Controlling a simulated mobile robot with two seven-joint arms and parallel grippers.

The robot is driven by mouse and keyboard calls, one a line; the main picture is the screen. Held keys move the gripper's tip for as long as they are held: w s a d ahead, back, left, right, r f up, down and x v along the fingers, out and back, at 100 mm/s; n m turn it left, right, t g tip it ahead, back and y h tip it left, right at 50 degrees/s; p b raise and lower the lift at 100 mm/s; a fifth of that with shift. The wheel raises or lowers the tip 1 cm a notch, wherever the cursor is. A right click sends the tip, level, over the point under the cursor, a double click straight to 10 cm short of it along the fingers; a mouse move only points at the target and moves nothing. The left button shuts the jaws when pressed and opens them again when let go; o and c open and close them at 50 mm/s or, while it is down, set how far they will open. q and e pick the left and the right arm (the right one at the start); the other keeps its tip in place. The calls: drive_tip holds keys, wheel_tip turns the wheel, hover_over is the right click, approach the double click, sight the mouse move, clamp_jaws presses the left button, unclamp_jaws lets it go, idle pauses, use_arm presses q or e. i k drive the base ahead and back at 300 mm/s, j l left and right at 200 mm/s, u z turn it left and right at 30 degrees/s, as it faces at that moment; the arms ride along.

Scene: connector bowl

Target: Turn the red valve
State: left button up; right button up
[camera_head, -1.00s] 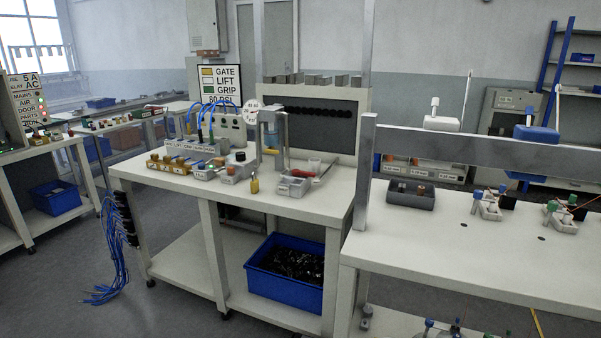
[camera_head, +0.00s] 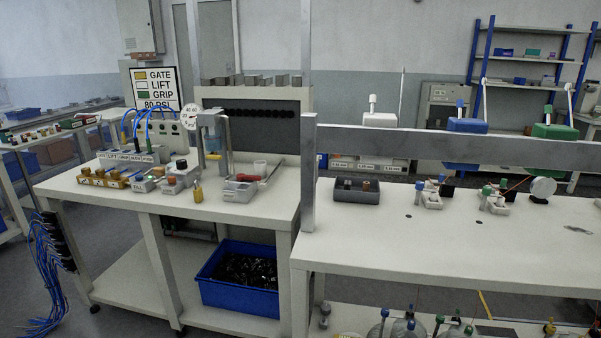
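I cannot make out a red valve for certain. A red-handled tool (camera_head: 247,178) lies across a grey tray (camera_head: 238,192) on the same bench. Several brass-coloured fittings (camera_head: 100,178) sit in a row at the bench's left front, below a grey panel with blue hoses (camera_head: 165,133). A round gauge (camera_head: 190,116) stands beside that panel. Neither of my grippers is in view.
A blue bin (camera_head: 240,311) sits on the lower shelf. A metal post (camera_head: 308,185) and rail (camera_head: 450,147) border the right bench (camera_head: 400,240), which holds a dark tray (camera_head: 356,195) and small clamps. Open floor (camera_head: 110,240) shows at the left. A sign (camera_head: 156,88) stands behind.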

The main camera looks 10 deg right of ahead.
sight(239, 177)
drive_tip(key=i+j+z, duration=0.4)
drive_tip(key=j+z, duration=0.2)
drive_tip(key=i+j+z, duration=0.1)
drive_tip(key=j, duration=0.2)
drive_tip(key=i+j+z, duration=0.1)
drive_tip(key=j, duration=0.2)
drive_tip(key=i+j+z, duration=0.1)
drive_tip(key=j, duration=0.2)
drive_tip(key=i+j, duration=0.1)
drive_tip(key=j, duration=0.3)
drive_tip(key=i+j, duration=0.15)
drive_tip(key=j, duration=0.3)
drive_tip(key=i+j+z, duration=0.1)
drive_tip(key=j, duration=0.3)
drive_tip(key=i+j, duration=0.1)
drive_tip(key=j, duration=0.35)
